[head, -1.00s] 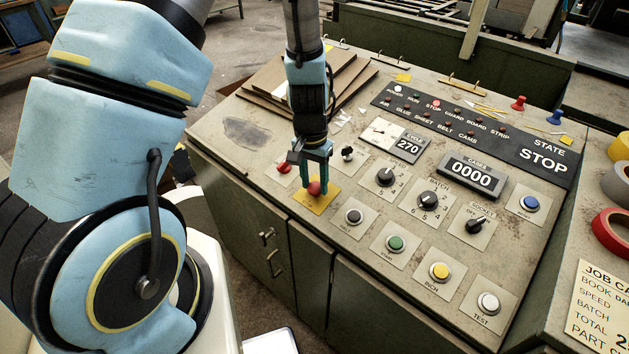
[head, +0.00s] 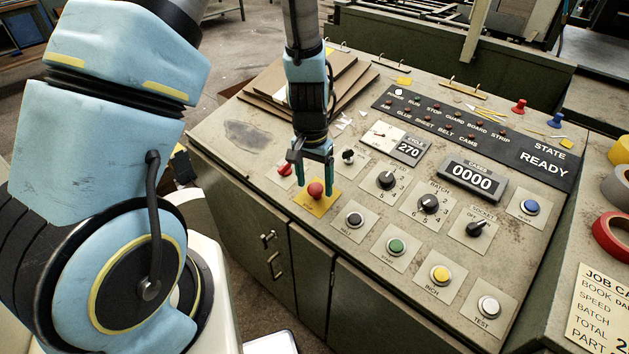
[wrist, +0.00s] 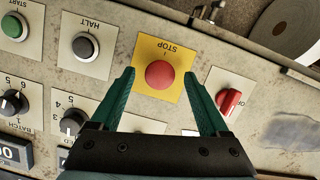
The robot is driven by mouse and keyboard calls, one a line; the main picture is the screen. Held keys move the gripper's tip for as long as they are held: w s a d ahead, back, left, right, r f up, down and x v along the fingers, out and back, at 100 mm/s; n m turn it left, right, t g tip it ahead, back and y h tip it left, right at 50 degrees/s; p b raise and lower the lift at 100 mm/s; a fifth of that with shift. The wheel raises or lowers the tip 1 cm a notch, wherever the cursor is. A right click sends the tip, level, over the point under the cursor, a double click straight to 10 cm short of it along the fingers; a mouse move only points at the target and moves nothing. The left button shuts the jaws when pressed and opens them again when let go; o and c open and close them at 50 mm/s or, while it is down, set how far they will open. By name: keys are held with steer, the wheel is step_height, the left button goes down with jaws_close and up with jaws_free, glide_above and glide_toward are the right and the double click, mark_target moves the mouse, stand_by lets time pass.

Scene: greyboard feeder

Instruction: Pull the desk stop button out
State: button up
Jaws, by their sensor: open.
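The desk stop button is a red mushroom head (head: 316,189) on a yellow plate (head: 318,206) near the desk's front left. It also shows in the wrist view (wrist: 160,75), with "STOP" on its plate. My gripper (head: 312,190) is open around the button, one finger on each side, with a clear gap to the red head in the wrist view. Nothing is between the fingers except the button, which they do not touch. The state display (head: 544,164) reads "READY".
A red switch (head: 284,169) sits close left of the stop button, and the HALT button (head: 354,219) close right. Green START (head: 397,245), yellow INCH (head: 439,273) and several knobs stand farther right. Stacked boards (head: 318,80) lie behind. The desk surface left of the buttons is free.

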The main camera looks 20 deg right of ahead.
mark_target(312, 187)
step_height(312, 187, up, 11)
steer(key=b, duration=0.2)
steer(key=shift+w+a, duration=0.15)
steer(key=shift+w, duration=0.1)
steer(key=shift+f, duration=0.15)
steer(key=a+r+n+t, duration=0.1)
steer(key=a+r+n, duration=0.2)
steer(key=a, duration=0.9)
steer(key=a+r+n+t, duration=0.1)
steer(key=a+r+n, duration=0.2)
steer(key=a, duration=1)
steer(key=n, duration=0.2)
steer(key=shift+w+n, duration=0.3)
